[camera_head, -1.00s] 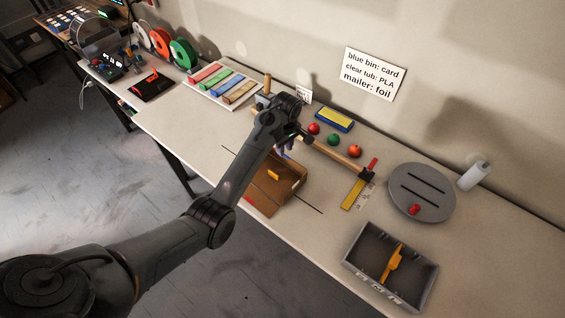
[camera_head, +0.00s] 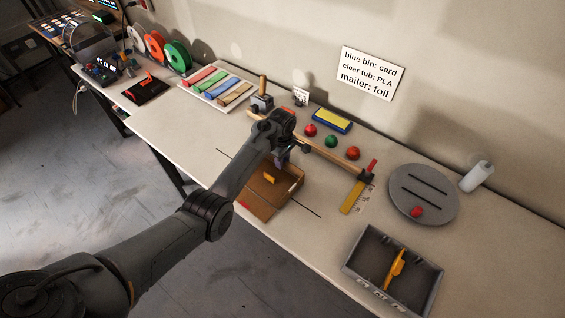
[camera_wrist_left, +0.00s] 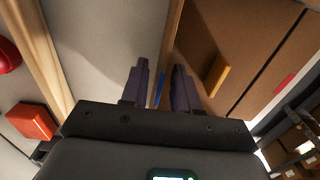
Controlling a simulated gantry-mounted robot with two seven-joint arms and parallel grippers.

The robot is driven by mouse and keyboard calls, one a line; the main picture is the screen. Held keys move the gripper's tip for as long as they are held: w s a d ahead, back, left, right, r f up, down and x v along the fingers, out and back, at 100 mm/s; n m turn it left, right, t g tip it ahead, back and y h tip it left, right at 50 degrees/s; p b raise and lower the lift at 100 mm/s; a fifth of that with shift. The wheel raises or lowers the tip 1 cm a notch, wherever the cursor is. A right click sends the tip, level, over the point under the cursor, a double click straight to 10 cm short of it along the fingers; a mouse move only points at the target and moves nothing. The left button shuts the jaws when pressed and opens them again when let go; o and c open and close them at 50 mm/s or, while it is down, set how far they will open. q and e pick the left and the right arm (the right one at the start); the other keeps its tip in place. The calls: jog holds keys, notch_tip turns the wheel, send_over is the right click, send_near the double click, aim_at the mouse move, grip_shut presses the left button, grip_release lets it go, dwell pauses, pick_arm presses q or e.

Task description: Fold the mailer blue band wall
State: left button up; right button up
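The mailer (camera_head: 290,187) is an open brown cardboard tray on the bench, with an orange block (camera_head: 269,178) inside. In the left wrist view its brown floor (camera_wrist_left: 225,35) fills the right side. A small blue strip (camera_wrist_left: 158,90), seemingly the blue band, shows between my fingers, at the line of the mailer's wall (camera_wrist_left: 172,38). My left gripper (camera_head: 282,160) is over the mailer's far side. In the left wrist view its two fingers (camera_wrist_left: 160,68) are apart, one on each side of the wall line. Contact cannot be told. My right gripper is not in view.
A wooden bar (camera_head: 325,155) lies close behind the mailer, with red and green balls (camera_head: 331,141) beyond. Bare bench lies left of the mailer.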

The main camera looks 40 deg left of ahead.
pick_arm(q)
jog(key=shift+f, duration=0.5)
grip_shut()
jog(key=shift+f, duration=0.1)
jog(key=g+b, duration=0.1)
jog(key=b, duration=0.3)
jog(key=w+f+g+b, duration=0.1)
jog(key=b, duration=0.3)
jog(key=shift+w, duration=0.1)
jog(key=g+b, duration=0.1)
jog(key=b, duration=0.6)
jog(key=g+b, duration=0.1)
jog(key=b, duration=0.7)
jog(key=shift+w, duration=0.3)
jog(key=shift+r+b, duration=0.3)
jog(key=shift+b, duration=0.35)
jog(key=shift+s+r, duration=0.1)
